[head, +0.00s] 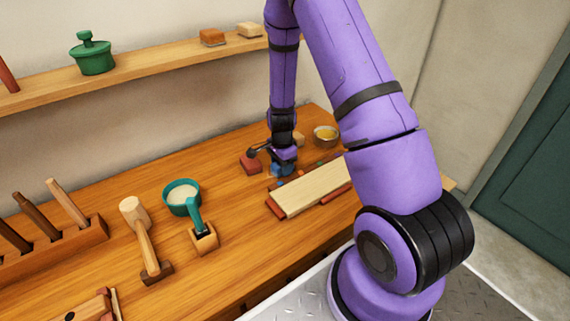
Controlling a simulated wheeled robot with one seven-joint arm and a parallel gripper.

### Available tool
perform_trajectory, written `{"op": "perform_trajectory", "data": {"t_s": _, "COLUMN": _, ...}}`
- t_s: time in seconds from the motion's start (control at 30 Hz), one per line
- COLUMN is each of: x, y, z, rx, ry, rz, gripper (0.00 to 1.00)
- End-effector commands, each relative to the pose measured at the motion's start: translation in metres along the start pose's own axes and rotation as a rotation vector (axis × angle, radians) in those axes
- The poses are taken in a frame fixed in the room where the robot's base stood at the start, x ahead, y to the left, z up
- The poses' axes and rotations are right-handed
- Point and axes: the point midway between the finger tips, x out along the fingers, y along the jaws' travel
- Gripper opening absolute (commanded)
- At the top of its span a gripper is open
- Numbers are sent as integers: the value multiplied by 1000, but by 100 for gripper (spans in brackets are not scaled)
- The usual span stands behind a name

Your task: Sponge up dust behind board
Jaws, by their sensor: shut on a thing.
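The pale wooden board (312,189) lies on the workbench on reddish-brown supports, just left of my arm. My gripper (283,165) points down at the board's far left corner. It is shut on a small blue thing (284,171), which may be the sponge; the jaws hide much of it, and I cannot tell whether it touches the bench. Small coloured bits (306,172), green, blue and reddish, lie along the board's far edge. I cannot make out dust clearly there.
A mallet (142,235), a teal pan (183,197) and a tool rack (60,243) stand at left. A shelf (150,64) runs above. Bench between pan and board is clear.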

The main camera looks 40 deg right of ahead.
Motion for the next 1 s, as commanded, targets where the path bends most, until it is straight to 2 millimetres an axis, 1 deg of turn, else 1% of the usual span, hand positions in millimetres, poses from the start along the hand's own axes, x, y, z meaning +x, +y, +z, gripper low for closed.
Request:
{"op": "perform_trajectory", "data": {"t_s": 0.5, "x": 3, "y": 1, "z": 32, "rx": -1, "ry": -2, "rz": 4, "gripper": 25}}
{"op": "perform_trajectory", "data": {"t_s": 0.87, "x": 4, "y": 2, "z": 35, "rx": -2, "ry": -4, "rz": 7, "gripper": 25}}
{"op": "perform_trajectory", "data": {"t_s": 1.0, "x": -2, "y": 1, "z": 35, "rx": -2, "ry": -3, "rz": 4, "gripper": 25}}
